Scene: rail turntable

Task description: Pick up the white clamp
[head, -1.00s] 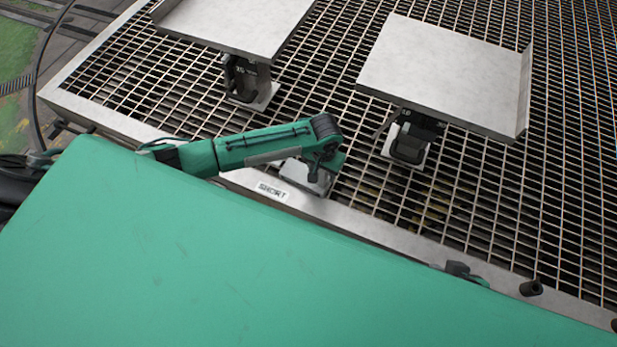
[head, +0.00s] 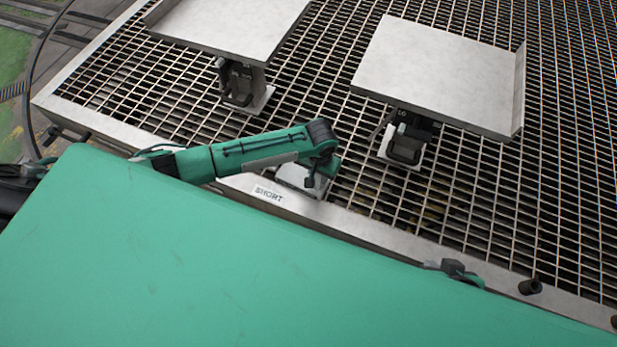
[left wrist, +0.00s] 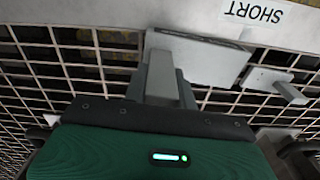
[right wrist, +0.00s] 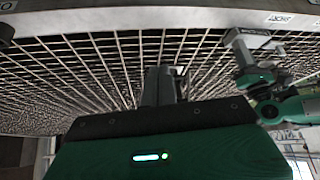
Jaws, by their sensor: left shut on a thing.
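The white clamp (head: 296,176) is a pale grey-white block near the front rim of the grating, just beyond the SHORT label. It also shows in the left wrist view (left wrist: 207,61) and the right wrist view (right wrist: 243,42). My left gripper (head: 320,172) reaches down at the clamp and is shut on it; its fingers (left wrist: 168,85) partly cover it in the left wrist view. My right gripper's fingers (right wrist: 163,86) show over the grating with nothing visible between them. Their gap is not clear.
Two flat metal trays (head: 437,70) (head: 230,22) stand on posts with dark clamps above the grating. A metal rim (head: 365,228) with the SHORT label (head: 269,194) edges the grating.

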